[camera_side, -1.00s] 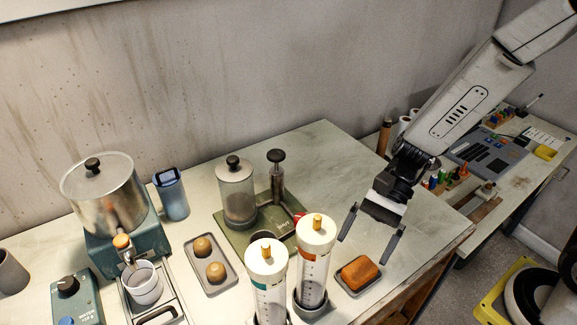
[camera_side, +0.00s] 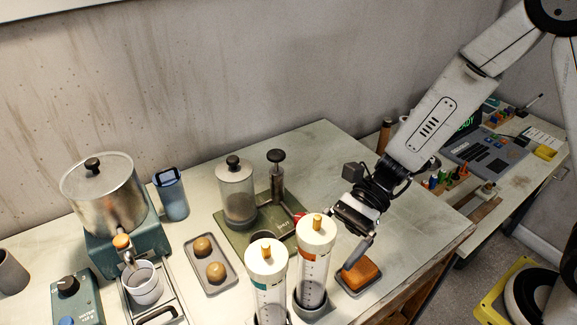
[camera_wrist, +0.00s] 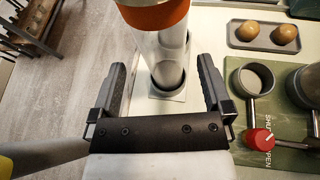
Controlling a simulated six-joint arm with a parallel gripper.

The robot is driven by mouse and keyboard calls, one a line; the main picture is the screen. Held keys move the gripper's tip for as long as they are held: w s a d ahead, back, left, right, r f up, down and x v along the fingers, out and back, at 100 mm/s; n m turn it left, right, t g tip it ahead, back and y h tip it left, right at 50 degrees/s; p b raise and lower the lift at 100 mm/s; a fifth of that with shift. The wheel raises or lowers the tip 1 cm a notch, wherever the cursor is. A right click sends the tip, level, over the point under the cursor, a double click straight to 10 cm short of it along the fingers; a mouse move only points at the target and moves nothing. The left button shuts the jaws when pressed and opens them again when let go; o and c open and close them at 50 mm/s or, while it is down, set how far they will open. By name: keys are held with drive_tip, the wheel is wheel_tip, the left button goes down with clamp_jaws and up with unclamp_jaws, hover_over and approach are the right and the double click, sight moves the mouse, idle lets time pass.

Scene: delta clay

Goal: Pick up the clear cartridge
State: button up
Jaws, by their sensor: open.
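Two clear cartridges with white caps and brass-coloured tips stand upright at the front of the table. The right one, the orange-marked clear cartridge (camera_side: 313,265), stands in a grey round holder (camera_side: 312,308). The left one, the teal-marked clear cartridge (camera_side: 268,296), stands beside it. My gripper (camera_side: 341,243) is open and empty, just right of the orange-marked cartridge. In the wrist view, a clear cartridge with an orange band (camera_wrist: 158,42) lies ahead between the two open fingers of my gripper (camera_wrist: 161,68). Contact is not visible, and its top is cut off.
An orange block on a tray (camera_side: 361,273) sits close below my gripper. A green press stand with a red-knobbed lever (camera_side: 285,224) is behind the cartridges. A tray with two brown balls (camera_side: 209,265) lies left.

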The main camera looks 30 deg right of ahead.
sight(315, 227)
drive_tip(key=shift+x, duration=2.6)
drive_tip(key=shift+w, duration=0.1)
drive_tip(key=c, duration=1.3)
drive_tip(key=shift+r, duration=5)
drive_tip(key=shift+w, duration=0.1)
